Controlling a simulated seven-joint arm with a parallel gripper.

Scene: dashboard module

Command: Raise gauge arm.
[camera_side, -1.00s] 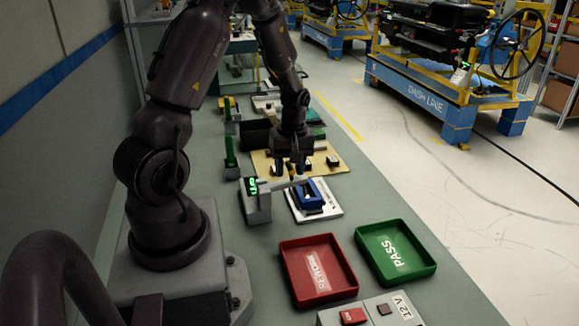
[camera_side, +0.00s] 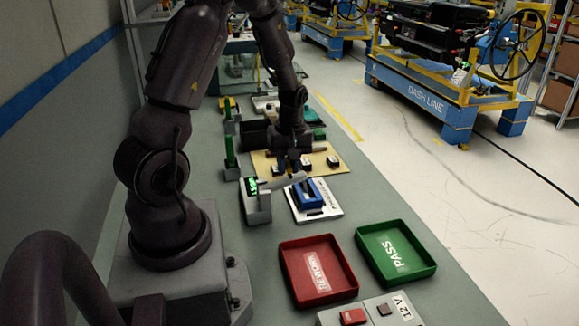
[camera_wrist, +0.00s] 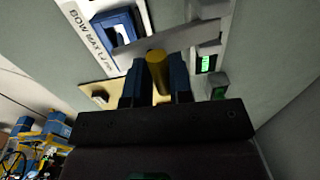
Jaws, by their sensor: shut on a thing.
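The gauge (camera_side: 257,205) is a grey block with a lit green display, standing on the bench left of the blue fixture (camera_side: 308,193). Its light grey gauge arm (camera_side: 285,181) reaches right over the fixture, tilted slightly up. In the wrist view the gauge arm (camera_wrist: 187,40) crosses above the blue fixture (camera_wrist: 116,27), with the green display (camera_wrist: 207,63) beside it. My gripper (camera_side: 294,170) is at the arm; its blue fingers (camera_wrist: 157,80) are shut on a yellow knob (camera_wrist: 157,67) at the arm. The fingertips are partly hidden in the side view.
A red REWORK tray (camera_side: 318,290) and a green PASS tray (camera_side: 415,270) lie nearer the camera. A 12 V box (camera_side: 385,308) is at the front edge. A tan mat (camera_side: 262,165) with small dark parts lies behind the gauge. Green upright pieces (camera_side: 230,151) stand at left.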

